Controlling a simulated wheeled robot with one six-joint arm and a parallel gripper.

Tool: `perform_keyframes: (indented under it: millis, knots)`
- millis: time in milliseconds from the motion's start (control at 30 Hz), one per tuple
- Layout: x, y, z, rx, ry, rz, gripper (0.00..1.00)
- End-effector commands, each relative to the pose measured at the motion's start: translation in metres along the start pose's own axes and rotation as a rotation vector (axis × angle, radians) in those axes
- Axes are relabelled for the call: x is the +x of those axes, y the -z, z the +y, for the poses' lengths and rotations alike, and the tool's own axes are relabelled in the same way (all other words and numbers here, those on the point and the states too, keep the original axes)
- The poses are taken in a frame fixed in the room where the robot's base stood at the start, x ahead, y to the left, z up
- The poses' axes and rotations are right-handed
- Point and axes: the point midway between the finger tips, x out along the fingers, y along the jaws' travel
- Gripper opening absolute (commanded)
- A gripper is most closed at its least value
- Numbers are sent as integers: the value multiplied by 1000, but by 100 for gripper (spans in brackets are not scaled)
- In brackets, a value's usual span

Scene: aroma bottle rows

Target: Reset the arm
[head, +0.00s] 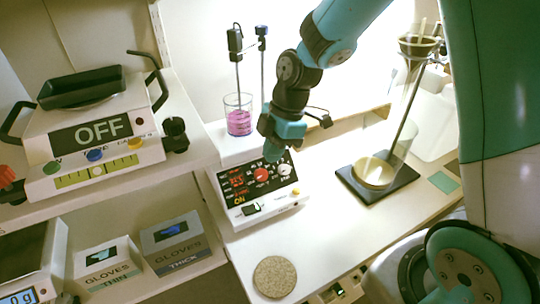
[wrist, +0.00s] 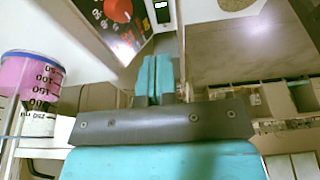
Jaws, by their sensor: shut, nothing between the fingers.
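My gripper (head: 272,152) hangs from my teal and black arm in the head view, in front of the control panel of the hotplate stirrer (head: 232,178). In the wrist view its two teal fingers (wrist: 154,80) are pressed together with nothing between them. The stirrer panel with its red knob (wrist: 118,10) shows beyond the fingertips. A beaker of pink liquid (head: 238,122) stands on the stirrer, and it also shows at the left in the wrist view (wrist: 28,82).
A device reading OFF (head: 100,132) sits on the left shelf, above two glove boxes (head: 172,240). A flask with a funnel (head: 375,170) stands on a dark base at right. A round cork mat (head: 275,276) lies on the white bench, with clear bench around it.

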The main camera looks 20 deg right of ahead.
Motion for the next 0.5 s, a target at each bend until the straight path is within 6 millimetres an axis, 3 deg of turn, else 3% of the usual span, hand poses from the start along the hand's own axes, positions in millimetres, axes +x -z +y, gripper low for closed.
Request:
perform_keyframes:
  millis: [367,500]
  knots:
    - [-2,2,-1,7,-1,0,0]
    - [-27,24,-18,116,-10,10,0]
